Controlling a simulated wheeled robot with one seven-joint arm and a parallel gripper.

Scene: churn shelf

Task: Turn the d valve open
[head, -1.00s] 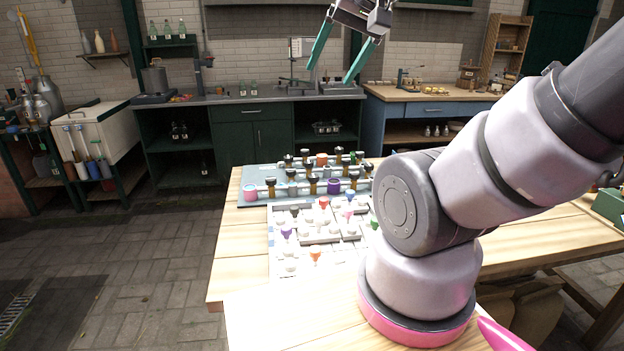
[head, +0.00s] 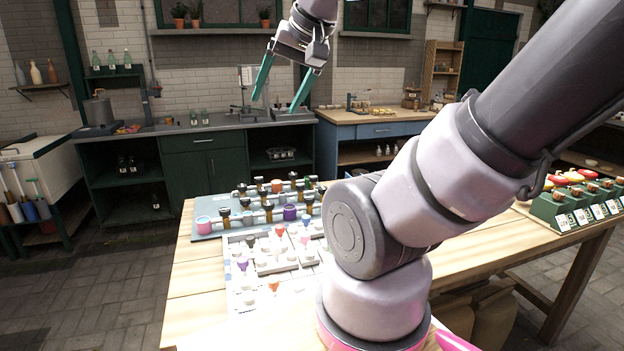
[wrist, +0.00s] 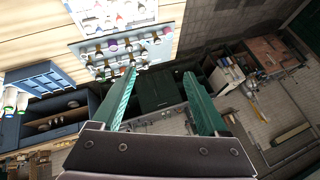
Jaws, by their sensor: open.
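My gripper (head: 281,92) is open and empty, its two green fingers apart and pointing down, high above the table. In the wrist view my gripper (wrist: 165,100) is also spread, with nothing between the fingers. A blue-grey panel (head: 207,226) with several dark-knobbed valves on pipes lies on the wooden table; it also shows in the wrist view (wrist: 85,47). A white board (head: 238,300) with small coloured and white pieces lies in front of it. The valves' letters are too small to read, so I cannot tell which one is d. My arm hides part of the board's right side.
The wooden table (head: 183,290) has bare wood on its left side. A green rack (head: 560,212) with labels and several topped items stands at the right. Dark green cabinets (head: 203,165) and a blue workbench (head: 372,131) line the back wall.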

